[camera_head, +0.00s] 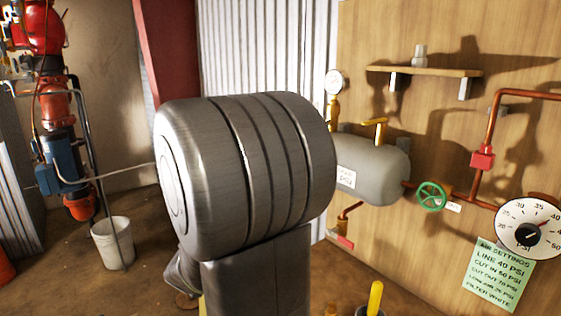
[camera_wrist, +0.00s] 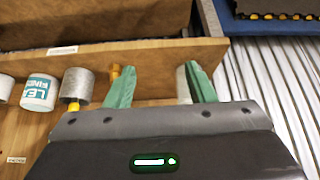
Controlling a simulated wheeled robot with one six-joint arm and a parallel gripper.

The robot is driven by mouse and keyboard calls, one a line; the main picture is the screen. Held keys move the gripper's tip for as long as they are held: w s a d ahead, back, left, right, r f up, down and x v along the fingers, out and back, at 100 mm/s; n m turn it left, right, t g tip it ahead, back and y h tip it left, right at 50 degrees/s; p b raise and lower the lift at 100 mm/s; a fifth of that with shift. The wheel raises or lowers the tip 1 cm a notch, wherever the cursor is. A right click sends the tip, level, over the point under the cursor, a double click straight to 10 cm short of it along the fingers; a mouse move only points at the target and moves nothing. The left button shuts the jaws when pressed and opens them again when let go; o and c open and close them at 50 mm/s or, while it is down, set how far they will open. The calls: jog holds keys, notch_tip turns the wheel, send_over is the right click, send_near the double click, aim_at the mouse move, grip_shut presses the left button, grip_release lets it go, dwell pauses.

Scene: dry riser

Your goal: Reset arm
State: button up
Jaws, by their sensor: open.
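My gripper (camera_wrist: 160,82) shows in the wrist view with its two green fingers spread apart. A brass-yellow piece shows just beside the left finger, and a pale grey cylinder (camera_wrist: 182,84) is partly hidden behind the right finger; I cannot tell if either touches. In the head view my large grey arm joint fills the middle and hides part of the wall and floor; the gripper is not seen there.
A grey tank (camera_head: 375,170), green valve wheel (camera_head: 432,195), dial gauge (camera_head: 529,228) and small shelf (camera_head: 425,71) are on the wooden wall. A white bucket (camera_head: 113,243) stands left. In the wrist view a labelled white can (camera_wrist: 40,92) and grey cylinder (camera_wrist: 76,86) sit left.

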jog(key=shift+w+a+r+n+t+y+p, duration=0.15)
jog(key=shift+w+n+t+y+p, duration=0.2)
jog(key=shift+w+n, duration=0.35)
jog(key=shift+w+a+r+n+t+y+p, duration=0.1)
jog(key=shift+w+r+n+y+p, duration=0.1)
jog(key=shift+w+n+p, duration=0.4)
jog(key=shift+w+a+r+n+t+y+p, duration=0.1)
jog(key=shift+w+n+t+y+p, duration=0.15)
jog(key=shift+w+n, duration=0.45)
jog(key=shift+d, duration=0.15)
